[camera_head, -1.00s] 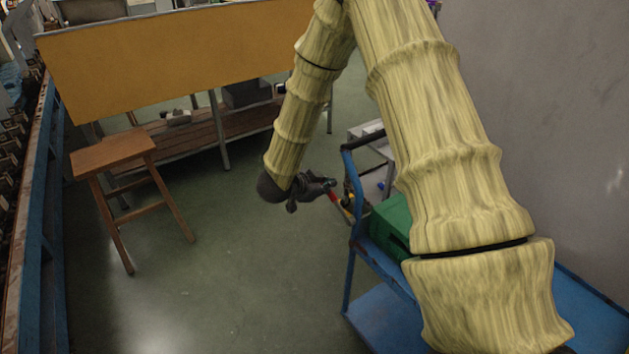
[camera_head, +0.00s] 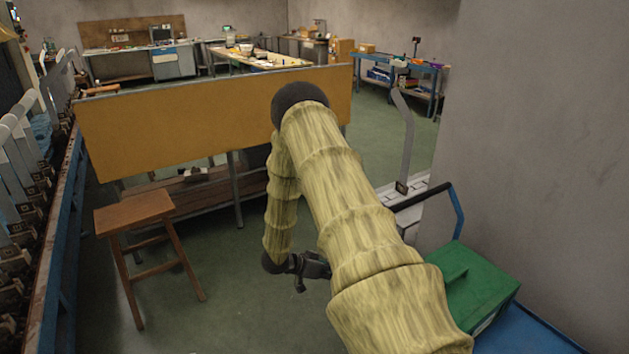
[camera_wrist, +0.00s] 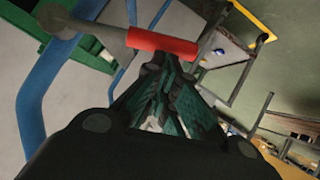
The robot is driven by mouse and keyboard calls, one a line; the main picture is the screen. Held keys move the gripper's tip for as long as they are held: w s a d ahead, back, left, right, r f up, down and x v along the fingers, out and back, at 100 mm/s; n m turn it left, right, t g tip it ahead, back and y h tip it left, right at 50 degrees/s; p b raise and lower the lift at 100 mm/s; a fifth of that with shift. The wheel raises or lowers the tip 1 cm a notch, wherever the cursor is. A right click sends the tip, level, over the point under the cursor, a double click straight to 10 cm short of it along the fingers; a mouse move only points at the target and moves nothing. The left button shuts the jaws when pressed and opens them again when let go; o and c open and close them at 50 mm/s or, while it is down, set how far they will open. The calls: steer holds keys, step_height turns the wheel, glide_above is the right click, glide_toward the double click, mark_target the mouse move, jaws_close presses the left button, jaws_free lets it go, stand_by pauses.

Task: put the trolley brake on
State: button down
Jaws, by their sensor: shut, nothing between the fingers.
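The blue trolley (camera_head: 525,336) stands at the lower right of the head view, largely behind my arm. Its blue tube frame (camera_wrist: 32,105) also shows in the wrist view. A grey lever with a red grip (camera_wrist: 162,43), seemingly the brake lever, lies across the top of the wrist view. In the head view I cannot see it. My gripper (camera_head: 322,267) is beside the trolley in the head view. In the wrist view its fingers (camera_wrist: 168,68) are together and empty, with the tips right by the red grip. Whether they touch it is unclear.
A green box (camera_head: 470,290) sits on the trolley, close to the grey wall (camera_head: 550,140). A wooden stool (camera_head: 135,212) and an orange-yellow panel (camera_head: 180,130) stand further left and back. The floor (camera_head: 230,300) left of my gripper is clear.

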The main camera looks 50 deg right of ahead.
steer(key=shift+a+f+b, duration=0.1)
steer(key=shift+f+b, duration=0.2)
steer(key=shift+f, duration=0.9)
steer(key=w+a+r, duration=0.6)
steer(key=w+r, duration=0.2)
steer(key=shift+a, duration=0.3)
stand_by(0.4)
